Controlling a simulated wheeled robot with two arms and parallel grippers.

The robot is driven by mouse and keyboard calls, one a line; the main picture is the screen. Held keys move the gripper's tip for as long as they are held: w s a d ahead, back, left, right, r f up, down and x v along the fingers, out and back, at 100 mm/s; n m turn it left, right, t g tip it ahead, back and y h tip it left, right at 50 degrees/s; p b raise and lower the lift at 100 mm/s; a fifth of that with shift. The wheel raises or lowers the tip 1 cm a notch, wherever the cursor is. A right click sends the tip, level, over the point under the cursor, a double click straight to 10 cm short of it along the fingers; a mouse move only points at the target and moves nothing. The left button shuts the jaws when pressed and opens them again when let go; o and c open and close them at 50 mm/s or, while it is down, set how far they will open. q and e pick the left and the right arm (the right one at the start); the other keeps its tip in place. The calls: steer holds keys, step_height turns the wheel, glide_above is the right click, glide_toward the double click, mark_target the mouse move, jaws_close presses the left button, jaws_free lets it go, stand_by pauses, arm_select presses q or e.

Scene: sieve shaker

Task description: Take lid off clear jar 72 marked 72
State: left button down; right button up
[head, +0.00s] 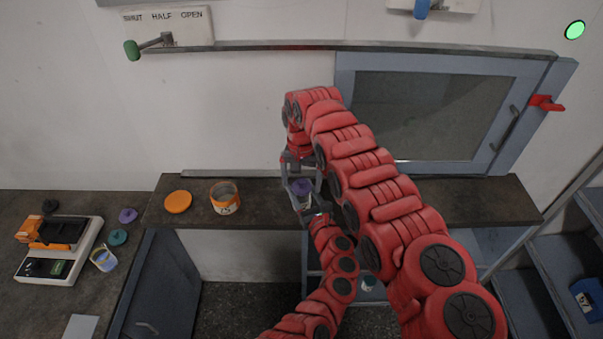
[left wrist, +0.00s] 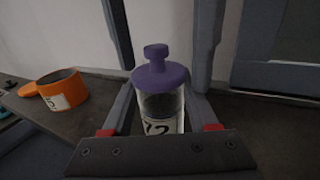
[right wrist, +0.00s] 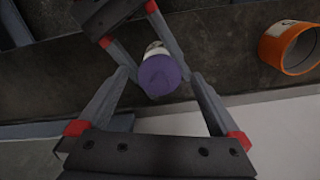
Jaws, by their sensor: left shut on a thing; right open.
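The clear jar (left wrist: 160,108) stands upright with a purple knobbed lid (left wrist: 164,75) on it. Its white label is partly hidden; a 2 shows after a cut-off digit. My left gripper (head: 314,213) is shut on the jar body, its fingers on either side below the lid. In the head view, the purple lid (head: 302,187) shows between the arms on the dark ledge. My right gripper (head: 300,165) is open above the jar. In the right wrist view, the lid (right wrist: 160,75) lies between its spread fingers, with a gap on each side.
An open orange jar (head: 225,200) and its orange lid (head: 178,202) sit left on the ledge (head: 455,205). A scale (head: 60,255), a small jar (head: 104,260) and loose lids are on the left counter. A framed window (head: 430,110) stands behind the ledge.

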mark_target(302, 181)
steer(key=c, duration=1.6)
steer(key=shift+r, duration=0.1)
steer(key=shift+r, duration=1.05)
steer(key=shift+r, duration=2)
arm_select(q)
steer(key=shift+c, duration=0.5)
jaws_free()
